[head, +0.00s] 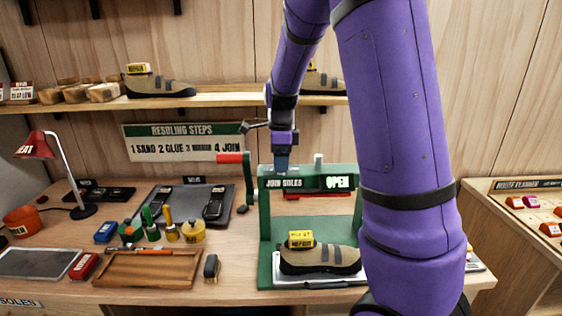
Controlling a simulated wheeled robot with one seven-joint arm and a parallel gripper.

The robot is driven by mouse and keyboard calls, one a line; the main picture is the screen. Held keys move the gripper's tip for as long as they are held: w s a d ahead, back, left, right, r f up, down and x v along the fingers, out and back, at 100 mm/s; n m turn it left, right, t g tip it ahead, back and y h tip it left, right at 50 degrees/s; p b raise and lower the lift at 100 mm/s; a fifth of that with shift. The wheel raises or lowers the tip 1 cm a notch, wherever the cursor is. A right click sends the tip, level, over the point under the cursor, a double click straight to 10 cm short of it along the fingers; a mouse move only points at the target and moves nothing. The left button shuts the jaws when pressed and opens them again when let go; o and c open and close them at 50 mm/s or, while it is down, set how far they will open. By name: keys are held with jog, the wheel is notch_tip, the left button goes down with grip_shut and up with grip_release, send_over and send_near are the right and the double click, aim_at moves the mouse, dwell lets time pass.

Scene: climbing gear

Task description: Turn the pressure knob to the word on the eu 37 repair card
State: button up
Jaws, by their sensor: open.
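A green press (264,230) labelled JOIN SOLES stands on the bench, with a lit OPEN sign (340,182). My gripper (281,166) is over the left part of its top beam, open, with its fingers pointing down. I cannot make out the pressure knob; my gripper or arm may hide it. A brown shoe (318,262) sits in the press with a yellow tag (300,240) whose small print I cannot read surely. White cards (20,91) stand at the left end of the shelf, their text too small to read fully.
A crank with a red handle (230,158) sticks out left of the press. A tagged shoe (158,87) is on the shelf (220,101), another partly behind my arm. Bottles, a wooden tray (148,284) and a red lamp (36,146) crowd the bench's left.

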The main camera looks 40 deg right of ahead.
notch_tip(320, 180, up, 10)
dwell(0.4)
jog(key=shift+r, duration=0.1)
dwell(0.4)
jog(key=s+a+r+n+t, duration=0.1)
jog(key=s+a+n, duration=0.3)
jog(key=s+n, duration=0.4)
jog(key=s+a+r+n+t, duration=0.1)
jog(key=s+a+n, duration=0.3)
jog(key=s+n, duration=0.4)
jog(key=s+a+r+n+t, duration=0.2)
jog(key=s+a+n, duration=0.3)
jog(key=s+n, duration=0.4)
jog(key=shift+s+t, duration=0.6)
jog(key=shift+s, duration=0.15)
jog(key=shift+r, duration=0.1)
